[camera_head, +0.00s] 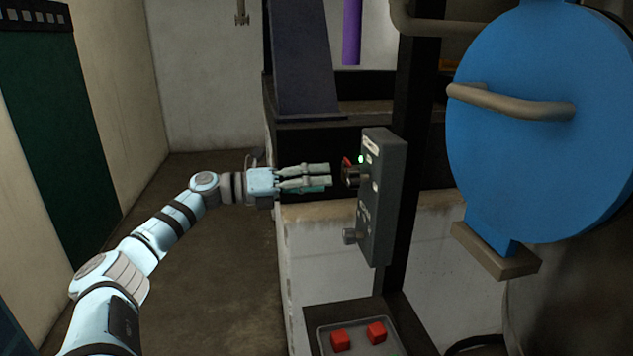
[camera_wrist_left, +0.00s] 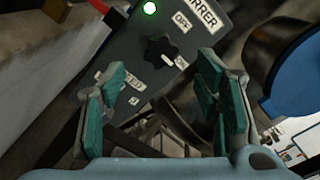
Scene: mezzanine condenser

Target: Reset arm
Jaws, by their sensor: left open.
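My left gripper (camera_head: 318,177) reaches in from the left in the head view. Its fingers point at a grey control box (camera_head: 378,205) on a dark post, with a small gap between them. In the left wrist view the gripper (camera_wrist_left: 160,100) is open and empty, its green-padded fingers either side of the box face. A black rotary knob (camera_wrist_left: 162,50) sits between labels, one reading OFF, and its white mark points toward the lower label. A green light (camera_wrist_left: 150,8) is lit above it; the same light shows in the head view (camera_head: 361,159). My right gripper is not in view.
A large blue round cover (camera_head: 545,120) with a handle stands at the right. A grey tray (camera_head: 325,342) with two red blocks (camera_head: 341,340) lies below the box. A low pale wall (camera_head: 310,265) runs under the gripper. Open floor (camera_head: 205,270) lies left of it.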

